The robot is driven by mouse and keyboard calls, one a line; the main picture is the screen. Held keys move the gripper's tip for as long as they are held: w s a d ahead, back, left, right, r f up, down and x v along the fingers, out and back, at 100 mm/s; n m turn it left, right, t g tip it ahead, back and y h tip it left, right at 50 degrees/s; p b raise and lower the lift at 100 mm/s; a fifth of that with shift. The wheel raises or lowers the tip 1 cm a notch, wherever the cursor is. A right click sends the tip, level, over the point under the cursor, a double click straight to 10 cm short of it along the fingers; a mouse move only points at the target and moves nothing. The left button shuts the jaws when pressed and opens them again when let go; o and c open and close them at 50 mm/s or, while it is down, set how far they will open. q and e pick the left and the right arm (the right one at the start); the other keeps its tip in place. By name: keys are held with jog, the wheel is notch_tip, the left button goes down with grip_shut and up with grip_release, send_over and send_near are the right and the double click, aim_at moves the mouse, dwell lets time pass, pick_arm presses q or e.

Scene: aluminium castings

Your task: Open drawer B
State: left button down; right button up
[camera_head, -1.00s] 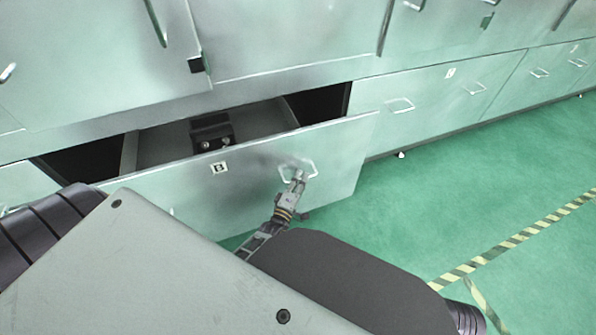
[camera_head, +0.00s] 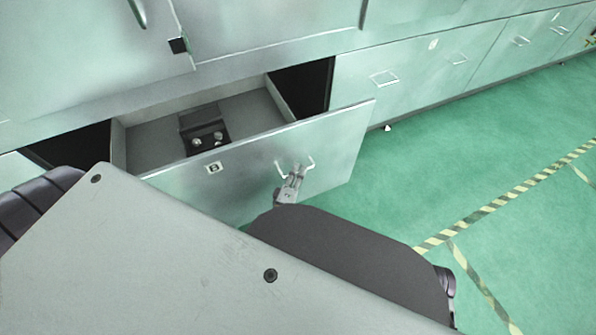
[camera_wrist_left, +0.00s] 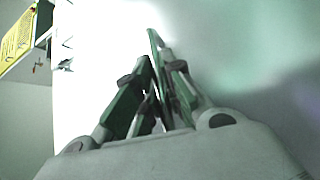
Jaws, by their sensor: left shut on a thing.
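Drawer B (camera_head: 330,143) is a pale green metal drawer front with a small label "B" (camera_head: 213,168). It stands well out from the cabinet, so its grey interior shows in the head view. A black block with two round silvery parts (camera_head: 203,130) lies inside. My left gripper (camera_head: 294,173) is at the drawer's wire handle (camera_head: 310,163) and shut on it. In the left wrist view the gripper's fingers (camera_wrist_left: 155,75) are close together before a bright, washed-out surface; the handle is hard to make out there. My right gripper is not in view.
Closed cabinet fronts with handles (camera_head: 385,79) run off to the right. Upper doors (camera_head: 260,25) are above the drawer. The green floor (camera_head: 450,170) on the right is clear, with yellow-black striped tape (camera_head: 500,200). My own body covers the lower left.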

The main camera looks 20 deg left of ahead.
pick_arm(q)
jog(key=c, duration=1.8)
grip_release()
jog(key=shift+f, duration=0.1)
jog(key=shift+c, duration=0.2)
jog(key=shift+s, duration=0.1)
jog(key=shift+s+d+f, duration=0.1)
jog(key=shift+s+f, duration=0.05)
jog(key=shift+s, duration=1.05)
jog(key=shift+s+d+f, duration=0.1)
jog(key=shift+s+f, duration=0.05)
jog(key=shift+s, duration=1.1)
jog(key=shift+s+d+f, duration=0.1)
jog(key=shift+s+f, duration=0.05)
jog(key=shift+s, duration=1.05)
